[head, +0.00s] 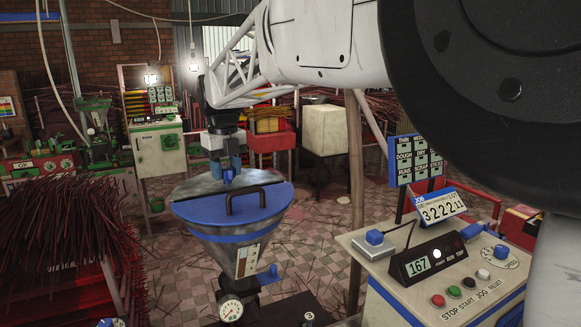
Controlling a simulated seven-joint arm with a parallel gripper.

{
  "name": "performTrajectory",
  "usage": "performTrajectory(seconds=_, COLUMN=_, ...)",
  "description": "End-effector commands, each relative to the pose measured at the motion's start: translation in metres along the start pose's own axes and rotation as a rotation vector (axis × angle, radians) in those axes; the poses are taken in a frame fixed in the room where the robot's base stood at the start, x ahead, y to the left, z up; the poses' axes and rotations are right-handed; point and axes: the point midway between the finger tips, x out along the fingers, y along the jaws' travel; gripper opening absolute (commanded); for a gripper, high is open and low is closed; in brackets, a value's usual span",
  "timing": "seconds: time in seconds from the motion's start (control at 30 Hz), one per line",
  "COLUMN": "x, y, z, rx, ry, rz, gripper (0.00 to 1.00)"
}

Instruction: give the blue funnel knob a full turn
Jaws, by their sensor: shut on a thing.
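The funnel (225,247) is a grey metal cone with a blue lid (200,209) and a dark arched handle (258,193) on that lid. My gripper (228,171) points down from above at the back part of the lid. It is shut on the blue funnel knob, whose small blue body is mostly hidden between the fingers. I cannot tell how far the knob is turned.
A control panel (440,285) with coloured buttons and counters stands at the right. Dark red incense sticks (60,230) fill a rack at the left. A green-topped machine (158,150) and red racks stand behind. Checkered floor is open behind the funnel.

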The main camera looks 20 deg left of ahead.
Motion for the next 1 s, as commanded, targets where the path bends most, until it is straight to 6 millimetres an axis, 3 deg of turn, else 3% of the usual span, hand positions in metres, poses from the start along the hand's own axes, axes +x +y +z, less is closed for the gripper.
performTrajectory(seconds=0.67, x=-0.001, y=-0.0003, z=-0.0001, rx=0.082, ry=-0.001, rz=0.0, gripper=0.18)
performTrajectory(seconds=0.7, x=-0.001, y=-0.0003, z=-0.0001, rx=0.082, ry=-0.001, rz=0.0, gripper=0.48)
performTrajectory(seconds=0.8, x=-0.0008, y=-0.0003, z=-0.0001, rx=0.081, ry=-0.001, rz=0.0, gripper=0.63)
performTrajectory(seconds=0.83, x=-0.0007, y=-0.0003, z=0.0, rx=0.081, ry=-0.001, rz=0.0, gripper=0.67)
performTrajectory(seconds=1.0, x=-0.0004, y=-0.0003, z=0.0, rx=0.081, ry=-0.001, rz=0.0, gripper=0.67)
